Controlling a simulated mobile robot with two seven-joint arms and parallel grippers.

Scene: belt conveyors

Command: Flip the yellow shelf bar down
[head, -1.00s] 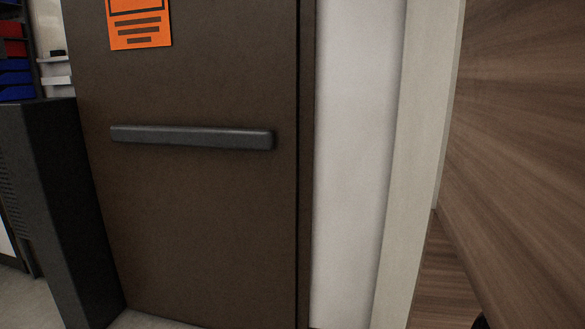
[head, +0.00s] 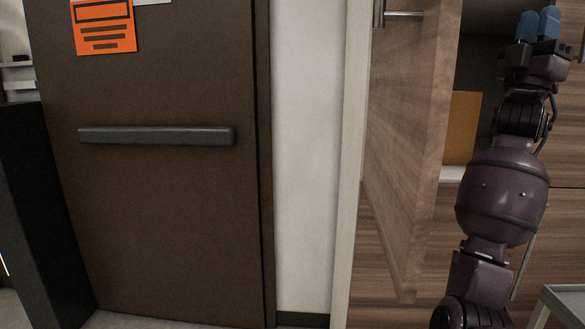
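No yellow shelf bar shows in the head view. My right gripper (head: 538,26), with blue fingertips, is raised at the upper right. It is in front of the wood-grain cabinet, right of the open cabinet door (head: 400,140). Its two fingers appear close together, and I cannot tell whether there is a gap between them. Nothing is seen held in it. My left gripper is out of view.
A brown door (head: 160,220) with a dark push bar (head: 155,136) and an orange notice (head: 103,25) fills the left. A white wall strip (head: 308,150) stands beside it. An orange-brown panel (head: 462,125) shows inside the cabinet. A grey surface (head: 568,300) is at the lower right.

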